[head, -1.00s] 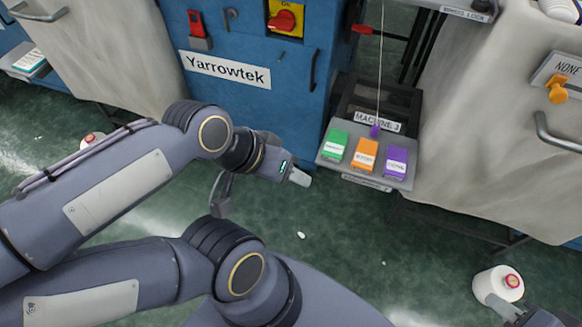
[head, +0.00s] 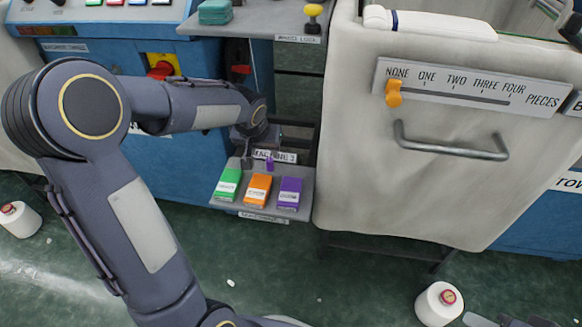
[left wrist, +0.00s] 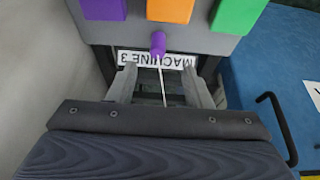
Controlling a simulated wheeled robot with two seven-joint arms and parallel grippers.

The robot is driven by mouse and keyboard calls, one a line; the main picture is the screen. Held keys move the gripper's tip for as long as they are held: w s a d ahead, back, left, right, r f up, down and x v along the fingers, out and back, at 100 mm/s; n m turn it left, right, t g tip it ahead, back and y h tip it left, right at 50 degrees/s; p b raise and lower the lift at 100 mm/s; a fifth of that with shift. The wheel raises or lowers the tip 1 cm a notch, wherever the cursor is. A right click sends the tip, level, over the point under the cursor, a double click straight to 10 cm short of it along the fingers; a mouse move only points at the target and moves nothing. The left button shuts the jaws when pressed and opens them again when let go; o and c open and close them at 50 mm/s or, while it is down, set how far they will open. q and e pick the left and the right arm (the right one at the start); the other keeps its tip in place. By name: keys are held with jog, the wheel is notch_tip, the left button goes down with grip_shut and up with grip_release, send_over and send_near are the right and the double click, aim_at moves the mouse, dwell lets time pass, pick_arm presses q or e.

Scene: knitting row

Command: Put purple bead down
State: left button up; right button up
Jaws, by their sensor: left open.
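The purple bead (head: 269,163) is at the end of a pale cord, at the back of the small grey tray (head: 262,213) and in front of the "MACHINE 3" label. In the left wrist view the bead (left wrist: 158,44) shows just beyond my left gripper's fingertips, with the cord running back between the fingers. My left gripper (left wrist: 158,75) is open and does not touch the bead. In the head view my left gripper (head: 246,158) is small and partly hidden by its arm. I cannot tell whether the bead touches the tray. My right gripper (head: 505,321) is cut off at the bottom edge.
Green (head: 227,184), orange (head: 258,188) and purple (head: 290,192) labelled blocks stand on the tray. A cloth-covered cabinet with a handle (head: 452,145) and an orange slider (head: 394,94) is to the right. A white cone (head: 432,306) stands on the floor near my right gripper.

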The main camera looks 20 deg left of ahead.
aim_at(269, 161)
pick_arm(q)
jog(key=x, duration=0.1)
jog(key=b+x, duration=0.1)
jog(key=x, duration=0.1)
jog(key=shift+w+d+f, duration=0.1)
jog(key=shift+w+d, duration=0.15)
jog(key=shift+w, duration=0.15)
jog(key=x, duration=0.1)
jog(key=b+x, duration=0.1)
jog(key=x, duration=0.1)
jog(key=b+x, duration=0.1)
jog(key=x, duration=0.1)
jog(key=shift+s+f, duration=0.1)
jog(key=shift+s, duration=0.2)
jog(key=shift+w+a+f+b, duration=0.1)
jog(key=shift+w+f+b, duration=0.2)
jog(key=shift+c, duration=0.3)
grip_shut()
